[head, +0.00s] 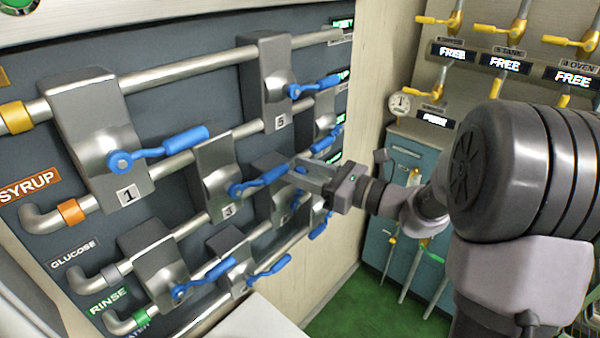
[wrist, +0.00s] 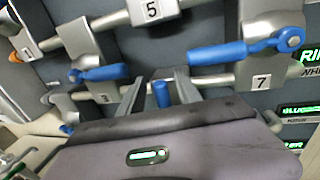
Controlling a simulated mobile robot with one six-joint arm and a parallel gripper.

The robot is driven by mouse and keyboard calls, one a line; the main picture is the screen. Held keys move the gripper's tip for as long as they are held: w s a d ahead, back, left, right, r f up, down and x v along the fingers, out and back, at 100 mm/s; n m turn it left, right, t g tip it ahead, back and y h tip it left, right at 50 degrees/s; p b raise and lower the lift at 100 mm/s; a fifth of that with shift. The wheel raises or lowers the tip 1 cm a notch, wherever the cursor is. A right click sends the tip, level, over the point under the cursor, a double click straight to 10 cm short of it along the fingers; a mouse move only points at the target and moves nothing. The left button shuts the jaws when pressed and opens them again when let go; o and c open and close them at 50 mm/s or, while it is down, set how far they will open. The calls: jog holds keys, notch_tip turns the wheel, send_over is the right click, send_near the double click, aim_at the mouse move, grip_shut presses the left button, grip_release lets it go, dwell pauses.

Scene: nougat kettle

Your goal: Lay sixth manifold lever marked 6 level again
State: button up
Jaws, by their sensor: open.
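My gripper (head: 306,170) is open in front of the manifold panel. In the wrist view its two fingers (wrist: 158,90) stand apart, with a short blue lever end (wrist: 162,94) showing between them, seen nearly end-on. No contact with the fingers is clear. It appears to belong to the valve below and between valves 3 and 7, probably lever 6, but its number is hidden behind my gripper. In the head view, that valve (head: 268,203) and part of a blue lever show beneath my gripper, so its tilt cannot be told.
Close by are lever 3 (head: 258,182), lever 5 (head: 315,87) and lever 7 (wrist: 232,50). Lever 1 (head: 160,147) is farther left. Pipes cross the panel. Yellow-handled valves (head: 510,53) stand at the right; green floor (head: 350,315) is clear below.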

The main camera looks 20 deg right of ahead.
jog(key=shift+a, duration=0.1)
grip_shut()
dwell(1.4)
